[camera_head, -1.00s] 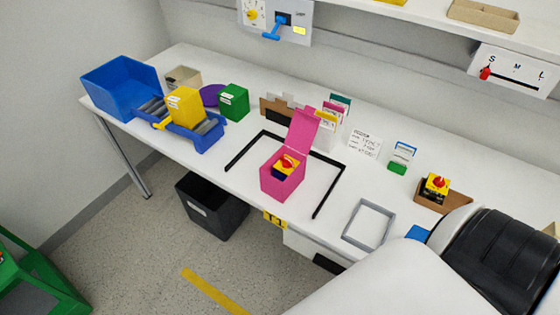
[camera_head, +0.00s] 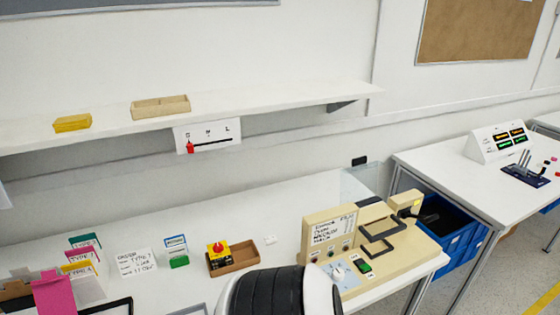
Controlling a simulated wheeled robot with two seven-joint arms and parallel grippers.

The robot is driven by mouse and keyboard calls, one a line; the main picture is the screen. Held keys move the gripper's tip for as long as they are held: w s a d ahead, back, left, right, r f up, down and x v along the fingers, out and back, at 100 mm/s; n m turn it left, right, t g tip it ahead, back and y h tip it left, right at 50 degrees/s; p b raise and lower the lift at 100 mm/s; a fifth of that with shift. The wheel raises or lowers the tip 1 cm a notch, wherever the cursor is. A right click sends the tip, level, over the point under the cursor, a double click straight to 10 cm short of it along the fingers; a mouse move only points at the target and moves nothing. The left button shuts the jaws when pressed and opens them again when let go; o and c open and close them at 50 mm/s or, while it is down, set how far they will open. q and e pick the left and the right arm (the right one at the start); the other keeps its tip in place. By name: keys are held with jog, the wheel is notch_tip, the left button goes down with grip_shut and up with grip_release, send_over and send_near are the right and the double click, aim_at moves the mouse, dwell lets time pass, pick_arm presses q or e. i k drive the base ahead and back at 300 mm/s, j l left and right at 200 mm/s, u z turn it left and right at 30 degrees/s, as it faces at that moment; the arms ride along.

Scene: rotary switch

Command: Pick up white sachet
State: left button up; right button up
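Neither gripper shows in the head view. Only a black and white part of my own arm shows at the bottom centre, hiding part of the table front.
A beige machine (camera_head: 370,245) stands at the table's right end. A shelf (camera_head: 110,124) runs above. The table's back middle is clear.

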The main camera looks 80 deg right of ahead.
aim_at(270, 240)
jog(key=z, duration=2.6)
jog(key=u, duration=0.4)
jog(key=j+u, duration=0.1)
jog(key=u, duration=0.65)
jog(key=i+j+u, duration=0.1)
jog(key=u, duration=0.3)
jog(key=z, duration=1.7)
jog(key=i+l, duration=0.25)
jog(key=l, duration=0.2)
jog(key=i+l+u, duration=0.1)
jog(key=l+u, duration=0.25)
jog(key=i+l+u, duration=0.1)
jog(key=u, duration=0.25)
jog(key=l+u, duration=0.35)
jog(key=i+l, duration=0.05)
